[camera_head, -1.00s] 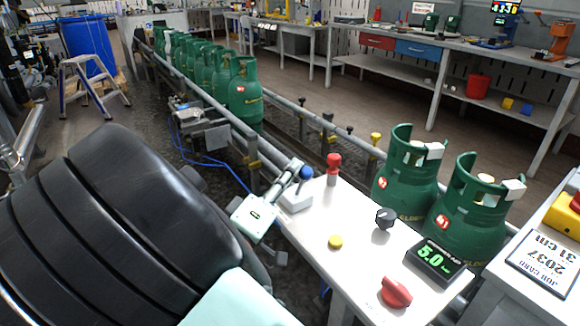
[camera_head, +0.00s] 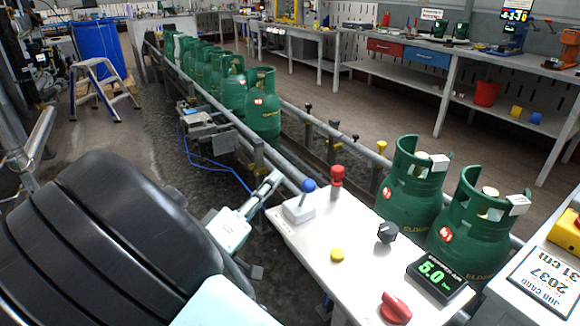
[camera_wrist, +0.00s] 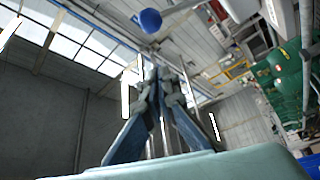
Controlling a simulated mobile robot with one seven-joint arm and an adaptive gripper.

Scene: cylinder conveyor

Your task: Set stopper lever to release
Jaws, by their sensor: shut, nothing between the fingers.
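The lever with a blue ball knob (camera_head: 309,185) stands on a white base (camera_head: 299,211) at the left of the white console (camera_head: 305,246). Its stem leans a little to the right. I see no readable lever label. My gripper (camera_head: 275,179) is left of the lever, its fingers together and empty, with a gap between them and the knob. In the wrist view, the shut fingertips (camera_wrist: 160,75) point upward and the blue knob (camera_wrist: 150,20) is beyond them, apart.
A red-topped post (camera_head: 337,180), yellow button (camera_head: 337,255), dark knob (camera_head: 387,232), red knob (camera_head: 395,307) and display (camera_head: 439,281) are on the console. Green cylinders (camera_head: 262,112) queue on the conveyor; two cylinders (camera_head: 410,190) stand right, behind the console.

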